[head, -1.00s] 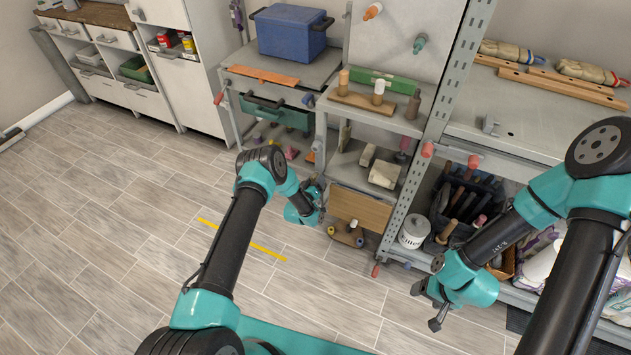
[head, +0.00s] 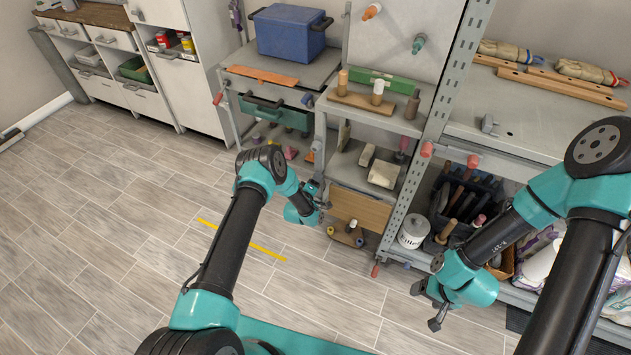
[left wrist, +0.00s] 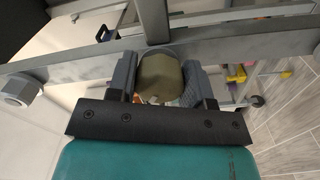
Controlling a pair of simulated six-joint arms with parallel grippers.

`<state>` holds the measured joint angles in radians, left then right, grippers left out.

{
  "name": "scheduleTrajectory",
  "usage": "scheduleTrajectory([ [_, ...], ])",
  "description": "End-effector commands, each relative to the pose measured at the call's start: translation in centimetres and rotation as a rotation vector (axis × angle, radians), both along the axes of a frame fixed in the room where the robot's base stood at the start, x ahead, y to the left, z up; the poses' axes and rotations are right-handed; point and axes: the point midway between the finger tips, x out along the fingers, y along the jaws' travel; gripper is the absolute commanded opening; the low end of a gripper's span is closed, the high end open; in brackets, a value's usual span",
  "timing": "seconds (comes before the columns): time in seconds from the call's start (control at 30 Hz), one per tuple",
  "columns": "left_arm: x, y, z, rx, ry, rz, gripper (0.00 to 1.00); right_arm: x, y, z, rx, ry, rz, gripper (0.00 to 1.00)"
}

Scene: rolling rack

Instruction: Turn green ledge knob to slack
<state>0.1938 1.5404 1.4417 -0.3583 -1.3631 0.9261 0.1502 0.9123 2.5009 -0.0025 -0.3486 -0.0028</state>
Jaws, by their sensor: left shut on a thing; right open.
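My left gripper (head: 318,192) is at the lower front of the rack, beside its post. In the left wrist view its two grey fingers (left wrist: 161,84) are closed on both sides of a rounded olive-green knob (left wrist: 160,76), which sits at a grey metal rail (left wrist: 250,54). The knob is hidden behind the gripper in the head view. I cannot read a turning angle on it. My right gripper (head: 428,305) is open and empty, low in front of the right-hand shelving.
A grey bolt (left wrist: 18,90) is on the rail's left in the left wrist view. A teal knob (head: 419,43) and an orange knob (head: 372,11) stick out of the upper panel. A blue box (head: 290,32) stands on top. The tiled floor (head: 110,240) is clear at left.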

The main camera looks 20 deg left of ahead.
Motion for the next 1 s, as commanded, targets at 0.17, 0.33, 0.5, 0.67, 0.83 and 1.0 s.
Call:
scheduleTrajectory([
  [0.17, 0.19, 0.09, 0.19, -0.001, -0.003, 0.001, 0.23, 0.00, 0.00, 0.00, 0.000, 0.000, 0.000, 0.72],
  [0.33, 0.20, 0.09, 0.21, -0.001, -0.005, 0.001, 0.47, 0.00, 0.00, 0.00, 0.000, 0.000, 0.000, 0.72],
  [0.5, 0.13, 0.06, 0.15, -0.001, -0.003, 0.001, 0.63, 0.00, 0.00, 0.00, 0.000, 0.000, 0.000, 0.72],
  [0.67, 0.08, 0.04, 0.08, 0.000, -0.002, 0.000, 0.72, 0.00, 0.00, 0.00, 0.000, 0.000, 0.000, 0.72],
  [0.83, 0.03, 0.03, 0.05, 0.000, -0.001, 0.001, 0.72, 0.00, 0.00, 0.00, 0.000, 0.000, 0.000, 0.72],
  [1.0, -0.58, 0.17, 0.04, 0.000, -0.001, 0.001, 0.72, 0.00, 0.00, 0.00, 0.000, 0.000, 0.000, 0.72],
])
